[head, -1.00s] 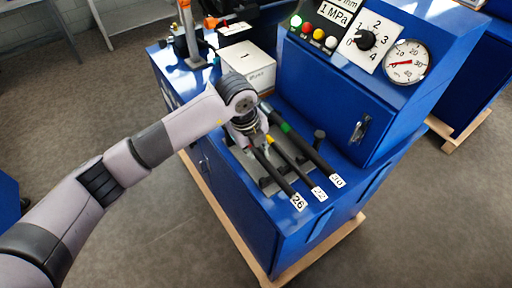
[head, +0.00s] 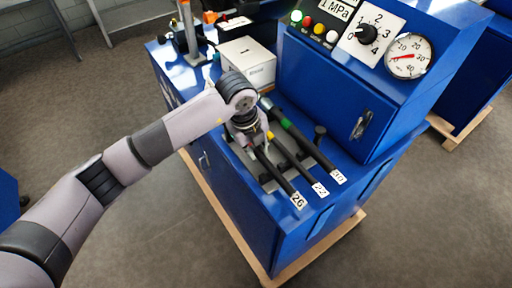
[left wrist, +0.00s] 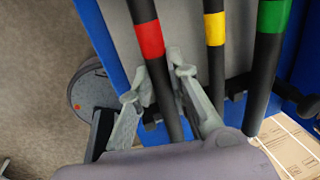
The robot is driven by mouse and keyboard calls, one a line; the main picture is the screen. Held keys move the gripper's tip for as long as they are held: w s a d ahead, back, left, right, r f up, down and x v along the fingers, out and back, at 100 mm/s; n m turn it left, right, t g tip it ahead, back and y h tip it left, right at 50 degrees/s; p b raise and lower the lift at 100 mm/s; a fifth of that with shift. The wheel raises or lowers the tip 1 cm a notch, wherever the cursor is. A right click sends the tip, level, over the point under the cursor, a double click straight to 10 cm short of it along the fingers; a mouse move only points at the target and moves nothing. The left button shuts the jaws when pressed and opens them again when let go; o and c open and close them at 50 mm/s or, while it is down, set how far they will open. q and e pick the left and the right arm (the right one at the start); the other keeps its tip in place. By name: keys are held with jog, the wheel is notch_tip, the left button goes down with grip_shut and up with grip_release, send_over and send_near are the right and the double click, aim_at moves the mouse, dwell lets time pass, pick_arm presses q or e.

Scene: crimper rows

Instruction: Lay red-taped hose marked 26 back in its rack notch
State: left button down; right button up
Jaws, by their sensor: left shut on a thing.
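The red-taped hose (left wrist: 149,39) is a black rod with a red band. In the head view its free end has the white label 26 (head: 299,201). My left gripper (left wrist: 158,72) is shut on this hose just beside the red band, one finger on each side. In the head view my left gripper (head: 252,143) is over the far part of the hose, partly hidden by my wrist. The grey rack plate (left wrist: 180,22) lies under the hoses. I cannot tell whether the hose rests fully in its notch. My right gripper is not in view.
The yellow-taped hose (left wrist: 215,28) and green-taped hose (left wrist: 272,17) lie close beside, roughly parallel. A white box (head: 247,61) stands behind my gripper. The blue cabinet (head: 330,95) with knob and gauge rises to the right. Floor is free at front left.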

pick_arm(q)
jog(key=c, duration=1.4)
grip_release()
jog(key=shift+c, duration=0.2)
jog(key=shift+f, duration=0.1)
jog(key=shift+r, duration=0.2)
jog(key=shift+w+d+p+v, duration=0.15)
jog(key=shift+p+v, duration=0.45)
jog(key=shift+v, duration=0.35)
jog(key=shift+w+d+p+v, duration=0.1)
jog(key=shift+d+p+v, duration=0.1)
jog(key=shift+p+v, duration=0.6)
jog(key=shift+w+d+p+v, duration=0.15)
jog(key=shift+p+v, duration=0.25)
jog(key=shift+v, duration=0.7)
jog(key=shift+s, duration=0.1)
